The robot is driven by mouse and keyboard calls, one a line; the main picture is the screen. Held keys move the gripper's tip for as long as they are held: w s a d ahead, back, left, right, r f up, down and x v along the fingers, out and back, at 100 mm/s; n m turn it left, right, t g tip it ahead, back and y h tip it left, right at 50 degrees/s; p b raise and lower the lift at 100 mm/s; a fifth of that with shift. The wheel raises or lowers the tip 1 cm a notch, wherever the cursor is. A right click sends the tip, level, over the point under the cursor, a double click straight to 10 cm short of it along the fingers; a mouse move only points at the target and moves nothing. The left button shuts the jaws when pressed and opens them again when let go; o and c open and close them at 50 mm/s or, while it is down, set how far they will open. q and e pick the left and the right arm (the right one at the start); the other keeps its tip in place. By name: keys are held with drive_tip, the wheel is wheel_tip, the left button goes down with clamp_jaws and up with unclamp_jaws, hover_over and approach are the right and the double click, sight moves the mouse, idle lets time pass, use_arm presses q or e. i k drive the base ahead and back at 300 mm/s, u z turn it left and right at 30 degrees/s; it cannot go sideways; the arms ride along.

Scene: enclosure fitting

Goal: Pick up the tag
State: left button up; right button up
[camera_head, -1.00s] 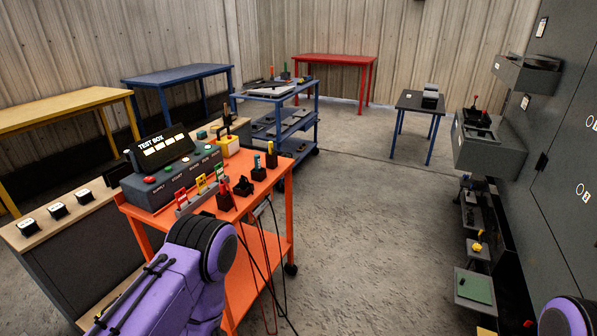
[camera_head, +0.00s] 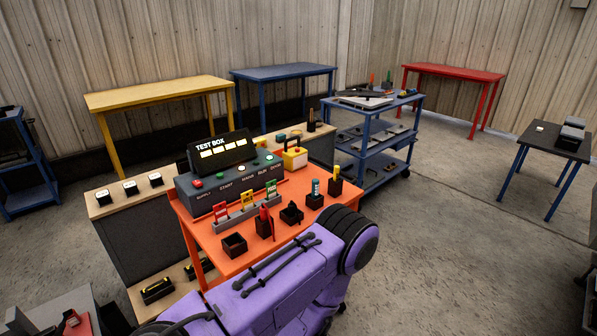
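Three tags stand in a grey rack (camera_head: 246,215) on the orange cart (camera_head: 222,248), in front of the test box (camera_head: 215,178). They are a red tag (camera_head: 221,211), a yellow tag (camera_head: 247,199) and a green tag (camera_head: 271,188). Which one is meant cannot be told. My purple arm crosses the lower middle and covers the cart's front right part. Neither of my grippers shows in the view.
A yellow padlock-like box (camera_head: 294,156) stands behind. A blue cart (camera_head: 372,130) stands beyond.

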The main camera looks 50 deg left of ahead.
sight(271, 188)
drive_tip(key=i, duration=2.4)
drive_tip(key=u, duration=2.9)
